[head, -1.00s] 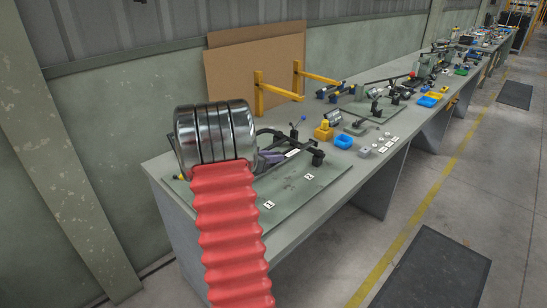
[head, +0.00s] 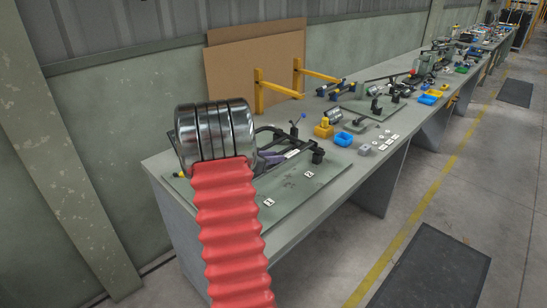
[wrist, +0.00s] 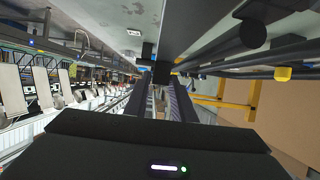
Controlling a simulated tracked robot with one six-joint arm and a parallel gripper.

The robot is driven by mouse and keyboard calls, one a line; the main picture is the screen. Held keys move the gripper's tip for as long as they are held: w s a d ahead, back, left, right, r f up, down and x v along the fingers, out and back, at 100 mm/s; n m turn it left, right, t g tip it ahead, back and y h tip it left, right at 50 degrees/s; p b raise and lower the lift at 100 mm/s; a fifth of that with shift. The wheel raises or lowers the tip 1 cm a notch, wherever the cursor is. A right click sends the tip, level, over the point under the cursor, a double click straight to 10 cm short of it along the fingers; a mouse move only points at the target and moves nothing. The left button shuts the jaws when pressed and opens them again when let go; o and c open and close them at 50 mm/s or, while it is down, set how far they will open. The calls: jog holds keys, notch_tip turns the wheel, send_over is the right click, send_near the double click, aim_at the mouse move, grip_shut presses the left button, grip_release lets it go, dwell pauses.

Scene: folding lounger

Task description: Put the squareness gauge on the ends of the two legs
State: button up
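On the near green plate (head: 285,196), a dark tube frame (head: 282,133) lies partly behind my arm; I cannot tell which of its tubes are the two legs. In the wrist view, long dark tubes (wrist: 262,56) run across the upper right, and a broad dark grey bar (wrist: 190,38) runs down to just beyond my fingertips. My gripper (wrist: 161,88) shows two dark ridged fingers with a light gap between them. In the head view the fingers, purple, are low beside the frame and mostly hidden by my arm. I cannot make out the squareness gauge.
Yellow brackets (head: 280,88) stand at the wall. A yellow block (head: 323,130) and blue tray (head: 343,139) sit farther along.

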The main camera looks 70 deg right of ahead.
jog(key=o, duration=0.3)
jog(key=shift+r, duration=0.1)
jog(key=shift+r, duration=0.6)
jog(key=v, duration=1.2)
